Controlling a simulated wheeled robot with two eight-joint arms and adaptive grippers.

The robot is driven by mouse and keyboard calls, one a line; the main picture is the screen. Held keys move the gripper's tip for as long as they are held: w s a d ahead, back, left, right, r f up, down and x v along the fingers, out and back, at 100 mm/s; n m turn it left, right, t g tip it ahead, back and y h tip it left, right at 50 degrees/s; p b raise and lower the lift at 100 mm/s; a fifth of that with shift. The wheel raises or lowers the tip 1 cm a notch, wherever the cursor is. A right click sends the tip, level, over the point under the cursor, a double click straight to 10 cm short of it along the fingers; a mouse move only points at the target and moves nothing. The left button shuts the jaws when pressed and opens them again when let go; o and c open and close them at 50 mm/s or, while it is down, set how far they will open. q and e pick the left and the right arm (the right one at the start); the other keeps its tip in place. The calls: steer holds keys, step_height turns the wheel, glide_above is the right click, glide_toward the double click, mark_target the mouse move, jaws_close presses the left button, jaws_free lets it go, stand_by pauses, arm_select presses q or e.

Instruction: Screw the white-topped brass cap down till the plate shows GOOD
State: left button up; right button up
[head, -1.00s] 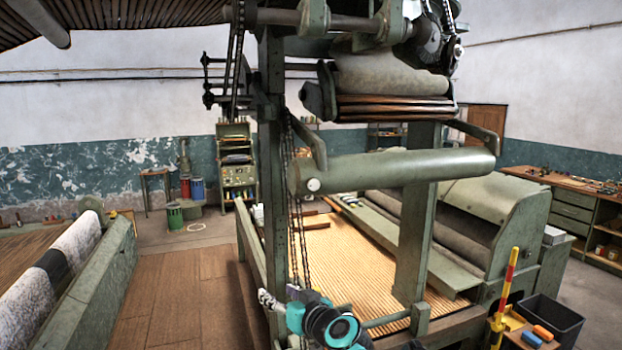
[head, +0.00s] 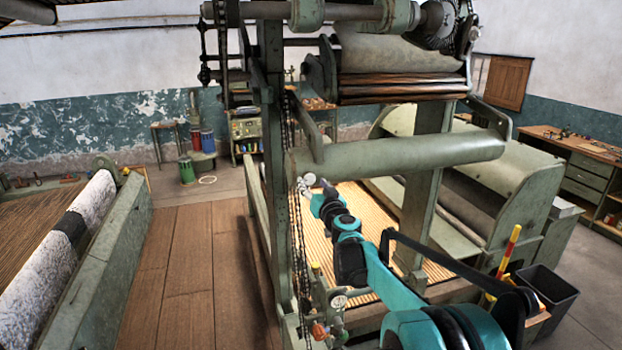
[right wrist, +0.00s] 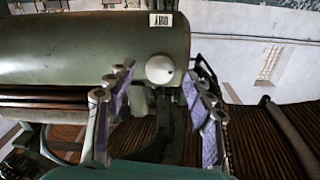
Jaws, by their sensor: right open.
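The white-topped cap (right wrist: 160,69) sits on the end of a green roller (right wrist: 80,50) in the right wrist view. Its white round top faces me; its brass part is not visible. In the head view the cap (head: 309,180) is a small pale disc at the roller's left end. My right gripper (right wrist: 158,84) is open, with one finger to each side of the cap and nothing held. In the head view my right gripper (head: 304,187) is at that roller end. A small white plate (right wrist: 161,20) with dark lettering is above the cap; I cannot read it surely. My left gripper is not in view.
A green machine post (head: 272,150) and hanging chains (head: 297,230) stand close to my right arm. Slatted matting (head: 365,210) lies under the roller. A black bin (head: 543,290) is at the lower right. The wooden floor (head: 195,270) at left is clear.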

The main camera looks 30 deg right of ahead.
steer(key=shift+w+d, duration=0.25)
steer(key=shift+w, duration=0.8)
steer(key=shift+s+a, duration=0.1)
steer(key=c, duration=1.2)
steer(key=shift+o, duration=0.2)
